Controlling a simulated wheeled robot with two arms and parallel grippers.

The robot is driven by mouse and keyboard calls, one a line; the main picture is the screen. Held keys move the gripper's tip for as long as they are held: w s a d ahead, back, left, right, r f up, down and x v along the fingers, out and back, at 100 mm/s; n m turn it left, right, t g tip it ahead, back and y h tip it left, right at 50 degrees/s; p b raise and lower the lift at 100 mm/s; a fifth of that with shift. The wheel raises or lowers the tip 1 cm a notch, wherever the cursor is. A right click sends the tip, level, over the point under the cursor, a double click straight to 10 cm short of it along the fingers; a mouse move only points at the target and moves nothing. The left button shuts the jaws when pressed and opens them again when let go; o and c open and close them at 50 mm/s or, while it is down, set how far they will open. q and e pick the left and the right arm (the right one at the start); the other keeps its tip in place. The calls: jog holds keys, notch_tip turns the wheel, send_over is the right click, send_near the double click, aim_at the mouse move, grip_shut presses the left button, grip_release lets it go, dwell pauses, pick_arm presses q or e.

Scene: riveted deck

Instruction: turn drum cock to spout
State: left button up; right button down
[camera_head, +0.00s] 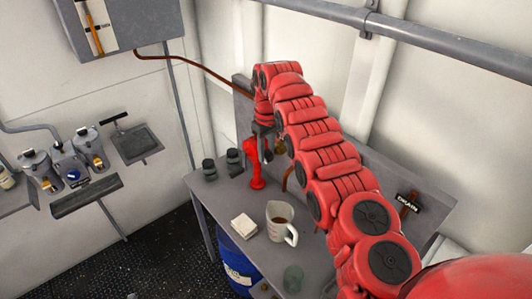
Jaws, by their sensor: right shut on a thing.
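My right arm comes in from the lower right and reaches over the workbench (205,195) to its back. My right gripper (266,150) points down there and is shut on what appears to be the drum cock, which the gripper and arm mostly hide. A red upright piece (256,176) shows just below and left of the gripper; I cannot tell whether it belongs to the cock. A brown curved pipe (287,179), perhaps the spout, shows to the right, partly behind my arm. A blue drum (236,268) stands under the bench. My left gripper is not in view.
Two dark jars (209,169) (234,161) stand left of the gripper. A label plate (408,203) is at right.

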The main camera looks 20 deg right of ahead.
aim_at(267, 151)
jog(key=shift+r, duration=0.1)
jog(key=c, duration=0.6)
grip_release()
jog(key=shift+r+b, duration=0.3)
jog(key=shift+r, duration=0.2)
notch_tip(267, 151, up, 6)
jog(key=p, duration=0.3)
jog(key=shift+s+r, duration=0.1)
jog(key=shift+d+r, duration=0.1)
jog(key=shift+r, duration=0.15)
jog(key=shift+f, duration=0.1)
